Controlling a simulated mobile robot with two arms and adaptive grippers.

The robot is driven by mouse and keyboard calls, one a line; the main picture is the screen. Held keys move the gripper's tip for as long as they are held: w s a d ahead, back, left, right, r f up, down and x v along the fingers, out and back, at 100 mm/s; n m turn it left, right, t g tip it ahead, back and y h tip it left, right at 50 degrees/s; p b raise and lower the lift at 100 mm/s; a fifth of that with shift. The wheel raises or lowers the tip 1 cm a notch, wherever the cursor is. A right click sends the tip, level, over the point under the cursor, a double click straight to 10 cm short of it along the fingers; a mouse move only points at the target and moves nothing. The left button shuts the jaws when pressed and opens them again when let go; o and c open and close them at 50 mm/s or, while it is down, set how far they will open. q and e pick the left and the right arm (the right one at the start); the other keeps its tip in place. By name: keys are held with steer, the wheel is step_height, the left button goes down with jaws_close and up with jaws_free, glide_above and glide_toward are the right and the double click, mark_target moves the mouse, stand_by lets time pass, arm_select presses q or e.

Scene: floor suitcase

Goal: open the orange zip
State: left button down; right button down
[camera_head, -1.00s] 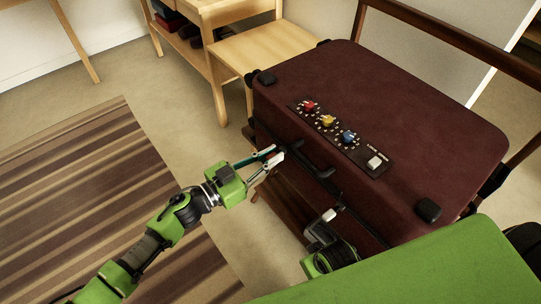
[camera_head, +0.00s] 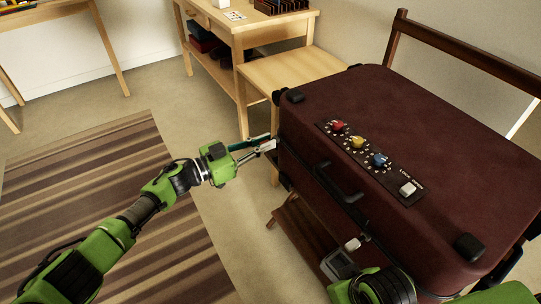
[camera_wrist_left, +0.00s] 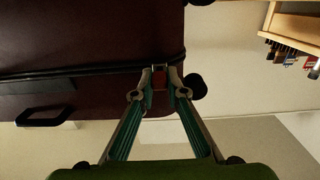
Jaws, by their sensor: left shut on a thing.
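The maroon suitcase (camera_head: 430,130) lies flat on a wooden rack, with a dark seam along its front side. It also fills the upper left of the left wrist view (camera_wrist_left: 90,35). My left gripper (camera_head: 272,143) is at the suitcase's left front corner, level with the seam. In the left wrist view its fingers (camera_wrist_left: 159,76) are shut on a small reddish-orange piece, the zip pull (camera_wrist_left: 159,80), where the seam reaches the corner. The pull is hidden in the head view. My right gripper (camera_head: 345,258) is low beside the front side, partly hidden; its jaws are unclear.
The suitcase top carries a panel with red, yellow and blue knobs and a white switch (camera_head: 407,188). A black handle (camera_head: 340,185) sticks out in front. A wooden table (camera_head: 285,78) stands close behind the left corner. Floor and striped rug (camera_head: 100,180) are clear on the left.

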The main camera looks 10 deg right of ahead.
arm_select(q)
steer(key=shift+w+a+r, duration=0.1)
steer(key=shift+w+a, duration=0.1)
steer(key=shift+w, duration=0.05)
steer(key=c, duration=2)
jaws_free()
steer(key=shift+c, duration=0.2)
steer(key=shift+o, duration=0.3)
steer(key=shift+d, duration=0.1)
steer(key=v, duration=1.2)
